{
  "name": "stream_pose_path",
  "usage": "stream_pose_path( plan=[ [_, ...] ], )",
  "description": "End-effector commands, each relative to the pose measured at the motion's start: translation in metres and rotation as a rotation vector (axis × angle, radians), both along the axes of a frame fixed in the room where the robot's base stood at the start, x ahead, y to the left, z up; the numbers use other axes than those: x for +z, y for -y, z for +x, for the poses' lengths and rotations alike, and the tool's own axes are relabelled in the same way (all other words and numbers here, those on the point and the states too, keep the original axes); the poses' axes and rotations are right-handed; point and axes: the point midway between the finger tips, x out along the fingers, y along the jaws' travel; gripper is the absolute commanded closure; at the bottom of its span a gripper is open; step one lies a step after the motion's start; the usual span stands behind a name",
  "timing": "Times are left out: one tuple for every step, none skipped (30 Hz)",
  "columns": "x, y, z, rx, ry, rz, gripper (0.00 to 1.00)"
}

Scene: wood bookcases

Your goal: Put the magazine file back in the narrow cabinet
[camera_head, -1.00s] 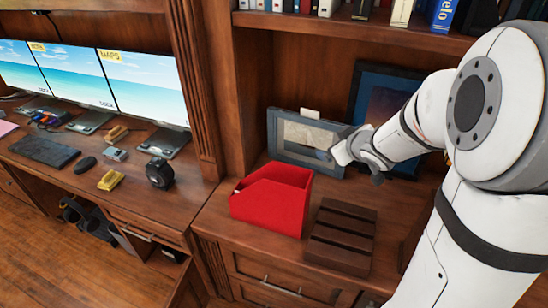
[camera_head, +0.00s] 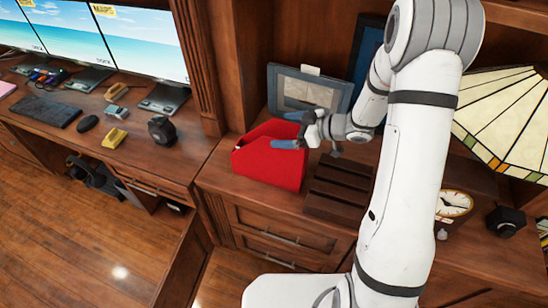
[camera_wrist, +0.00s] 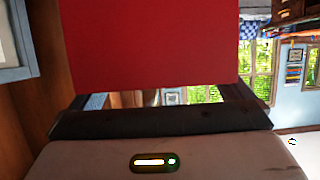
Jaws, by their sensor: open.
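The red magazine file (camera_head: 268,165) stands on the wooden bookcase counter, left of a dark slatted wooden stand. My gripper (camera_head: 288,129) is open at the upper right part of the file, its two fingertips spread apart in front of the red surface. I cannot tell whether the fingers touch the file or straddle its wall. In the wrist view the red file (camera_wrist: 150,45) fills the upper middle, close to my gripper. I cannot tell which part of the furniture is the narrow cabinet.
The slatted stand (camera_head: 338,190) is close to the file's right. Framed pictures (camera_head: 305,88) lean behind. A clock (camera_head: 453,205) and a stained-glass lamp (camera_head: 505,115) stand farther right. The desk (camera_head: 150,180) with monitors is at left. Drawers (camera_head: 275,225) are below the counter.

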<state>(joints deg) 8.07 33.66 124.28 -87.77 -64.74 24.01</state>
Motion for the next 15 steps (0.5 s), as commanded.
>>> stream_pose_path(
  plan=[
    [-0.002,-0.007,0.002,0.002,-0.003,0.0,0.0],
    [-0.003,-0.01,0.003,0.002,-0.002,0.0,0.0],
    [-0.005,-0.014,0.004,0.002,-0.001,-0.001,0.0],
    [-0.006,-0.016,0.005,0.001,-0.001,-0.001,0.0],
    [-0.006,-0.017,0.006,0.0,0.0,-0.001,0.0],
    [-0.007,-0.018,0.006,0.0,0.0,-0.001,0.0],
    [-0.008,-0.018,0.007,0.0,0.0,-0.001,0.0],
    [-0.008,-0.019,0.007,-0.001,0.0,-0.001,0.0],
    [-0.008,-0.019,0.007,-0.001,0.0,-0.001,0.0],
    [-0.008,-0.018,0.007,-0.001,0.0,-0.001,0.0],
    [-0.008,-0.018,0.007,-0.001,0.0,-0.001,0.0],
    [-0.008,-0.018,0.007,-0.001,0.001,-0.001,0.0],
    [-0.008,-0.018,0.007,-0.001,0.001,-0.001,0.02],
    [-0.008,-0.018,0.007,-0.001,0.001,-0.001,0.04],
    [-0.008,-0.018,0.007,-0.001,0.001,-0.001,0.07]
  ],
)
